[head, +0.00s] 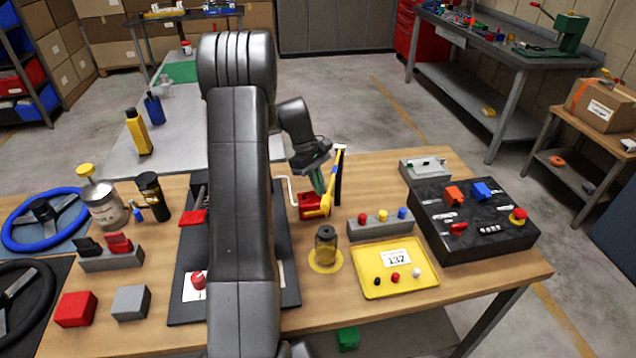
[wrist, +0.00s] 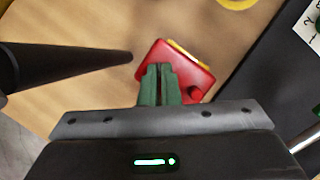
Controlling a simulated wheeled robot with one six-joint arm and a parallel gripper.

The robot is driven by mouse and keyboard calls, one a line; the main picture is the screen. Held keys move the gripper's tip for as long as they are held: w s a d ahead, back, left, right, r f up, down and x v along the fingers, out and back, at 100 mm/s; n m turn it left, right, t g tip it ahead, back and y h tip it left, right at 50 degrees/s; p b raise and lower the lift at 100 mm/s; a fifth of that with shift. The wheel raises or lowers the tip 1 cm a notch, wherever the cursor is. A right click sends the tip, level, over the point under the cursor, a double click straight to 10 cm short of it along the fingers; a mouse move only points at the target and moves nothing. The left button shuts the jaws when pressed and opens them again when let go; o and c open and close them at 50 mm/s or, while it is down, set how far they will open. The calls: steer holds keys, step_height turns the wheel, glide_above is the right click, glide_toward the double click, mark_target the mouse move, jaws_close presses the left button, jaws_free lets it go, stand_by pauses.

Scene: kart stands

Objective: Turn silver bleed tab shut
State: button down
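I cannot clearly make out a silver bleed tab in either view. A red block (head: 311,205) with a yellow lever (head: 331,184) stands on the bench. The red block (wrist: 193,72) also shows in the wrist view, with a small red knob and a yellow strip on it. My gripper (head: 318,190) points down at the block. Its green fingers (wrist: 160,68) are close together, with only a thin dark gap, and overlap the block's near edge. I see nothing between them; whether they touch the block is unclear. The fingers hide part of the block.
A black post (head: 338,176) stands beside the lever. A thin pale crank (head: 290,190) is left of the block. A jar (head: 326,246), a grey button bar (head: 361,228) and a yellow tray (head: 410,283) lie nearer. A black control panel (head: 490,242) is to the right.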

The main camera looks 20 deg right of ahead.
steer(key=shift+w+d+m+y, duration=0.1)
steer(key=shift+m+y, duration=0.3)
steer(key=shift+m, duration=0.4)
steer(key=c, duration=1.6)
jaws_free()
steer(key=shift+c, duration=0.2)
steer(key=shift+r, duration=0.1)
steer(key=b+v, duration=0.1)
steer(key=v, duration=1.2)
steer(key=shift+w+r, duration=0.2)
steer(key=shift+r, duration=0.05)
